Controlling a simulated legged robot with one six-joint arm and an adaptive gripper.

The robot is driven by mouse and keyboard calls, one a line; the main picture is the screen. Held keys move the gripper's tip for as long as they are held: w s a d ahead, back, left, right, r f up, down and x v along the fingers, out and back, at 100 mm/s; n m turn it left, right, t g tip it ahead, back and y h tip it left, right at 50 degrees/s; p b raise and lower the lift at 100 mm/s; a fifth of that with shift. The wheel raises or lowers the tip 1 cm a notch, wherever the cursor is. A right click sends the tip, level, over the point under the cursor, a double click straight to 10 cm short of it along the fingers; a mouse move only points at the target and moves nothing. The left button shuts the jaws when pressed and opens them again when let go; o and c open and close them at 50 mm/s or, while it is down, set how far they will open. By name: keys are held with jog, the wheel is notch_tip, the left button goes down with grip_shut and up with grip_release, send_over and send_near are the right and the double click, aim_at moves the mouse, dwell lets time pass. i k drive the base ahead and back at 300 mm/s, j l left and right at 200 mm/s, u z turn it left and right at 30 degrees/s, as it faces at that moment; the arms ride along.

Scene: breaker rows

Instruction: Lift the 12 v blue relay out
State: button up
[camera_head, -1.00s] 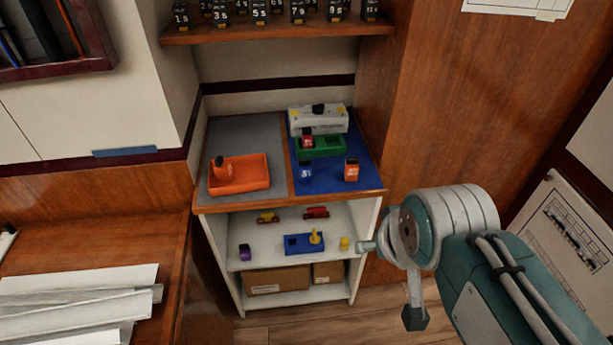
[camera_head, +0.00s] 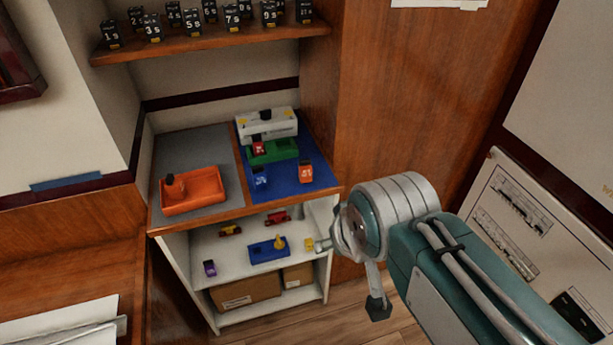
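A small blue relay (camera_head: 260,177) with pale lettering too small to read stands on the blue mat (camera_head: 285,188) on the cabinet top, in front of the green socket base (camera_head: 272,153). A red relay (camera_head: 258,145) stands at the left end of the green base. An orange relay (camera_head: 305,171) stands on the mat to the right of the blue one. My arm comes in from the right, apart from all of these. Only a dark tip (camera_head: 378,309) on a grey link, seemingly part of my gripper, shows beside the cabinet. Its opening is hidden.
An orange tray (camera_head: 205,201) with a dark-topped relay (camera_head: 174,187) is on the grey mat. A white block (camera_head: 266,123) stands behind the green base. The lower shelf holds a blue base (camera_head: 269,251) and small coloured parts. Black numbered blocks line the upper shelf (camera_head: 215,38).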

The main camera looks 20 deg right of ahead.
aim_at(259, 175)
jog(key=i+j, duration=0.15)
jog(key=i, duration=0.3)
jog(key=i+j, duration=0.2)
jog(key=i, duration=0.2)
